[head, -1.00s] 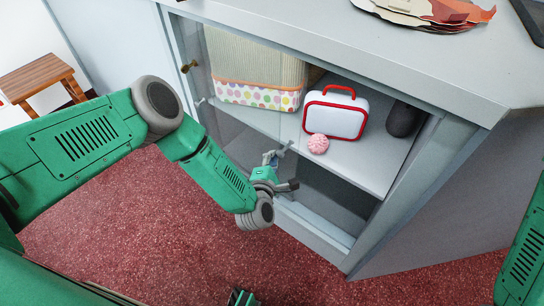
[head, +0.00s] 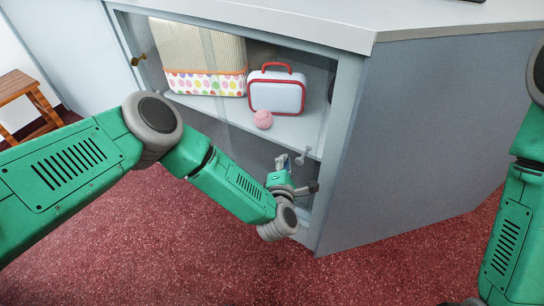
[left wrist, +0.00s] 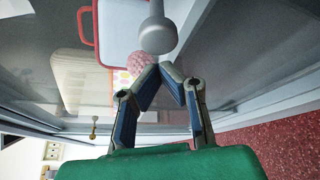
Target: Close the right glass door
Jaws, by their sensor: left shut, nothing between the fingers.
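The right glass door (head: 235,140) is a clear pane in the front of the grey cabinet, with a pale grey knob (head: 304,155). The knob is close to the cabinet's right post (head: 337,135); whether a gap is left at the pane's edge I cannot tell. My left gripper (head: 284,161) is shut and empty, just left of the knob in the head view. In the left wrist view its fingertips (left wrist: 160,69) meet right beside the knob (left wrist: 157,35); whether they touch I cannot tell. My right arm shows at the right, its gripper out of view.
Behind the glass, a shelf holds a dotted basket (head: 200,70), a white case with red trim (head: 277,94) and a pink ball (head: 263,119). A brass knob (head: 137,59) is at the left. A wooden stool (head: 20,88) stands far left. The red floor is clear.

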